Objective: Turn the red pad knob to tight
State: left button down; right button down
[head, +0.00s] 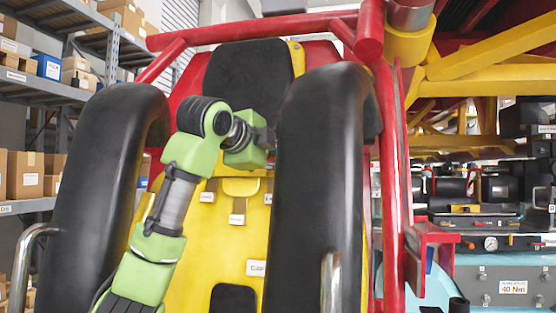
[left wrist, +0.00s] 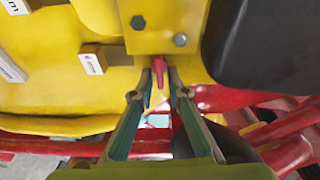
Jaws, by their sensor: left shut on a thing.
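The red pad knob (left wrist: 158,66) shows in the left wrist view as a narrow red piece below a yellow bracket (left wrist: 160,25) with grey bolts. My left gripper (left wrist: 160,82) has its two fingertips closed in on the red knob, one on each side. In the head view my left arm reaches up between the black shoulder restraints, and its fingers are hidden behind the right restraint (head: 318,150). The knob is not visible there. I cannot read any tight mark or the knob's turn angle. My right gripper is in neither view.
The yellow seat (head: 222,235) with small white labels lies behind my arm. The left restraint (head: 105,170) and a red frame post (head: 388,170) flank it. In the left wrist view a black pad (left wrist: 262,45) and red tubes (left wrist: 285,140) are close on the right.

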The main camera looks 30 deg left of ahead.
pick_arm(q)
jog(key=shift+f+m, duration=0.15)
jog(key=shift+m, duration=0.25)
jog(key=c, duration=2.2)
grip_release()
jog(key=shift+d, duration=0.1)
jog(key=shift+s, duration=0.1)
jog(key=v, duration=1.2)
